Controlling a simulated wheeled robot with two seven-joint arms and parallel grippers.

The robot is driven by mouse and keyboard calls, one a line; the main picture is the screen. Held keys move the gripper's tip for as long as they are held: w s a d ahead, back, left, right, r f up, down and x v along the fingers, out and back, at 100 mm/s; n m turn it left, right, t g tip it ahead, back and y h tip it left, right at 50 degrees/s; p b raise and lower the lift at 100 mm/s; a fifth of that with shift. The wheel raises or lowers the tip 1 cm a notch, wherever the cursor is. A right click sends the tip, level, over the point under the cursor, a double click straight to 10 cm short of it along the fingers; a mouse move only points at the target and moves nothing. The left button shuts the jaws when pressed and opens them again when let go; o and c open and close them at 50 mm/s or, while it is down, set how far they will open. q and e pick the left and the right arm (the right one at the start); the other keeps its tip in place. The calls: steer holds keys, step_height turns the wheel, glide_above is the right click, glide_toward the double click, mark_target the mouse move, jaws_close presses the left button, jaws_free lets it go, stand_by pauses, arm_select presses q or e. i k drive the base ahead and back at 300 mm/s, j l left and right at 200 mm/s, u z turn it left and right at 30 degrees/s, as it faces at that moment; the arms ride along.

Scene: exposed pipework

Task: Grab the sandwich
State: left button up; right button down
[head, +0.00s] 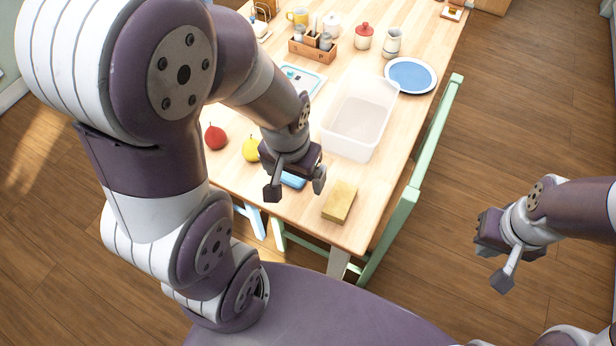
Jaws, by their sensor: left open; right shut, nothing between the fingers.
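A tan, block-shaped item (341,201) lies on the wooden table near its front right corner. It could be the sandwich or a sponge; I cannot tell which. My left gripper (296,187) is open above the table's front part, a little to the left of the tan block and apart from it. A blue item (293,181) shows partly behind the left gripper's fingers. My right gripper (503,278) is shut and empty, over the floor to the right of the table.
A clear plastic bin (359,122) stands behind the tan block. A red fruit (215,137) and a yellow pear (251,149) are left of the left gripper. A blue plate (410,75), jars and a wooden caddy (312,49) stand farther back.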

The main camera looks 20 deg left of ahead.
mark_target(341, 196)
steer(key=j+z, duration=0.7)
